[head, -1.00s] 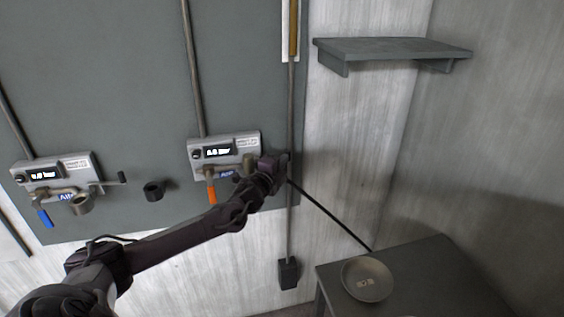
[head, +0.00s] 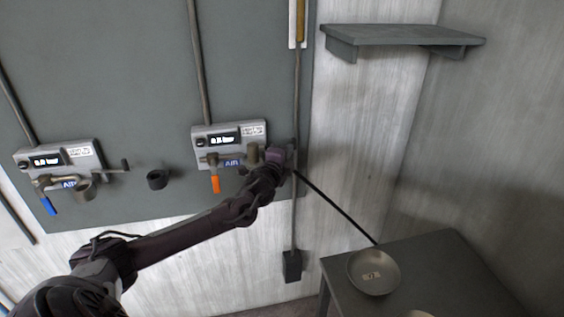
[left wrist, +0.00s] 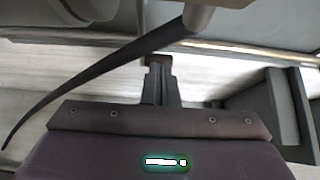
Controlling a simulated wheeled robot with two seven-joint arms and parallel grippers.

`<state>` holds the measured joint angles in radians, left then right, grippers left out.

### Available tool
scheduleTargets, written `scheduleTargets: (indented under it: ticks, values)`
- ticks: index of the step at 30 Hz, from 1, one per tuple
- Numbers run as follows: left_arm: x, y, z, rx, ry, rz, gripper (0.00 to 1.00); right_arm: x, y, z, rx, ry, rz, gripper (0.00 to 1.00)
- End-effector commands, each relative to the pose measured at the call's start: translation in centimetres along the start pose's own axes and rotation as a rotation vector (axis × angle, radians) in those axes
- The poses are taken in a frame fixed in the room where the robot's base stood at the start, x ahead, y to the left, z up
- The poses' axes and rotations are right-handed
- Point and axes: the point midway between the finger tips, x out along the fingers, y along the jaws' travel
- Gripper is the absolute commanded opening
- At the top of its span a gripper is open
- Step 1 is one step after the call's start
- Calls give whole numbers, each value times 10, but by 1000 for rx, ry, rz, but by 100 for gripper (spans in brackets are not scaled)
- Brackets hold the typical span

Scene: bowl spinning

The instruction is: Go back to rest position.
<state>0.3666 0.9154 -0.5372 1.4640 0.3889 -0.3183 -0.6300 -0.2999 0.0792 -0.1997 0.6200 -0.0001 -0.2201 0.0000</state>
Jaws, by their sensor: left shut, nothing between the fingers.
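My left gripper (head: 285,152) is at the right edge of the grey wall panel, just right of the gauge box with the orange lever (head: 215,183). In the left wrist view its dark fingers (left wrist: 158,62) are together and hold nothing. A thin dark rod or hose (head: 335,205) runs from beside the gripper down toward the table. It also shows in the left wrist view (left wrist: 95,75), hanging from a grey cylinder near the fingertips. I cannot tell whether the fingers touch it. My right gripper is not in view.
A second gauge box (head: 60,160) with a blue lever hangs on the panel at left. A metal bowl (head: 373,271) sits on a dark table (head: 440,262) at lower right; part of another bowl (head: 420,313) shows below. A shelf (head: 400,36) is on the wall above.

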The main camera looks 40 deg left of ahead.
Motion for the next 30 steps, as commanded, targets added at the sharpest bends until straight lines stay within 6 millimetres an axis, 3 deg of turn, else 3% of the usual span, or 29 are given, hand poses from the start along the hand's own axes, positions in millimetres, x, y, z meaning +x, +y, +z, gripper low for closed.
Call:
scheduleTargets:
  ticks: [3, 9, 19, 22, 26, 30]
  values:
    - [-22, 4, 0, 4, 3, 4, 0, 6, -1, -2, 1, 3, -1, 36]
    - [-48, 3, 0, 4, 3, 4, 0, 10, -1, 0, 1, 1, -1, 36]
    - [-59, 2, -1, 2, 3, 5, 0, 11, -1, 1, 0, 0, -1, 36]
    - [-59, 10, 1, -7, -3, 19, 0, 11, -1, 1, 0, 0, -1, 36]
    - [-59, 60, 13, -63, -39, 95, 0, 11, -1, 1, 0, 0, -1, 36]
    - [-74, 156, 33, -175, -112, 247, 0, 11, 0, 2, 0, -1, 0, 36]
